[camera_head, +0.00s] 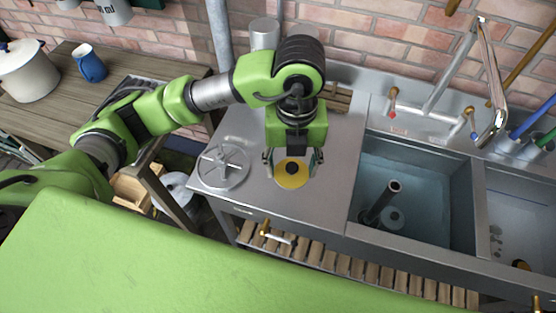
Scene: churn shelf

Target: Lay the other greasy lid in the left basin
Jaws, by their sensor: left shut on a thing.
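My left gripper (292,165) reaches straight down over the steel drainboard. Its two fingers stand on either side of a round yellow lid (289,183) with a dark knob in its middle, and it is shut on this lid. The lid is at or just above the drainboard; I cannot tell if it touches. The left basin (365,175) is to the right of the gripper. In it stand a dark upright pipe (381,203) and a round grey-blue piece (393,220), which I cannot identify. My right gripper is not in view.
A grey spoked metal disc (222,166) lies on the drainboard (325,205) left of the gripper. A tap (492,90) rises behind the basins. The right basin (505,215) is partly cut off. A white pot (25,75) and blue mug (90,66) stand on the wooden table.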

